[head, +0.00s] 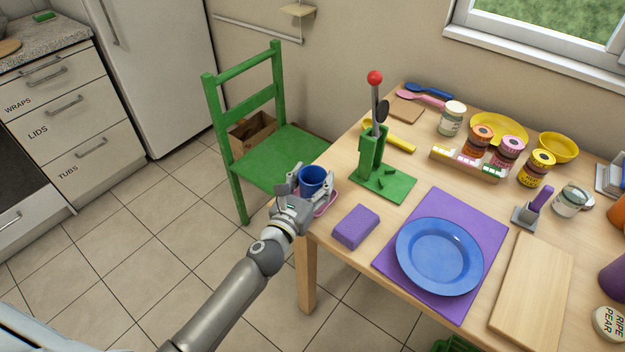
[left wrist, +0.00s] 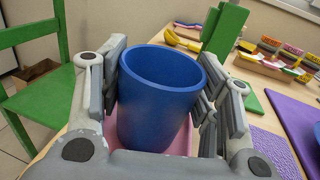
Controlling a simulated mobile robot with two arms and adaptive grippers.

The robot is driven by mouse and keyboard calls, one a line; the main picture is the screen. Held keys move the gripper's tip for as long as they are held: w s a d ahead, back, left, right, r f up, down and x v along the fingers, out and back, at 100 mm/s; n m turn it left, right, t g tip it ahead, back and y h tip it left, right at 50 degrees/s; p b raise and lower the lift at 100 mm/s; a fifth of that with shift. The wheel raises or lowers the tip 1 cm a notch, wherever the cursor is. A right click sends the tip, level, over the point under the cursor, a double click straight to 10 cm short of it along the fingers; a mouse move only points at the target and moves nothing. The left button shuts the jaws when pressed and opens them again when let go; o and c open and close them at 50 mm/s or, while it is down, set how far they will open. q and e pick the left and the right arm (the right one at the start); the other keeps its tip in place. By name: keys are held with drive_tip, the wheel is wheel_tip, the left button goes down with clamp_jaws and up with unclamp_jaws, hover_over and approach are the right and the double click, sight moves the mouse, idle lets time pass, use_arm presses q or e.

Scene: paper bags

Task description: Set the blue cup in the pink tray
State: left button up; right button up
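The blue cup (head: 312,177) is upright at the left front corner of the table. It also shows large in the left wrist view (left wrist: 160,105), where it looks empty. The pink tray (head: 328,204) is mostly hidden behind the cup and my gripper. In the left wrist view its pink (left wrist: 183,142) shows below and beside the cup. I cannot tell whether the cup rests on the tray floor. My left gripper (head: 312,184) has one finger on each side of the cup, very close to its wall. Whether the fingers press on it is unclear. My right gripper is out of view.
A purple sponge (head: 355,227), a green press (head: 378,165) with a red knob and a blue plate (head: 440,256) on a purple mat (head: 405,230) lie to the right. A green chair (head: 275,155) stands close behind my left gripper. Jars and a board (head: 533,290) fill the right side.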

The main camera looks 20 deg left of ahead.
use_arm(q)
drive_tip(key=o, duration=0.4)
drive_tip(key=shift+o, duration=0.2)
drive_tip(key=shift+r, duration=0.25)
drive_tip(key=shift+s+f, duration=0.1)
drive_tip(key=shift+s, duration=0.25)
drive_tip(key=s+a, duration=0.1)
drive_tip(key=s, duration=1)
drive_tip(key=shift+s+a+b, duration=0.15)
drive_tip(key=shift+a+b, duration=0.05)
drive_tip(key=shift+b, duration=0.15)
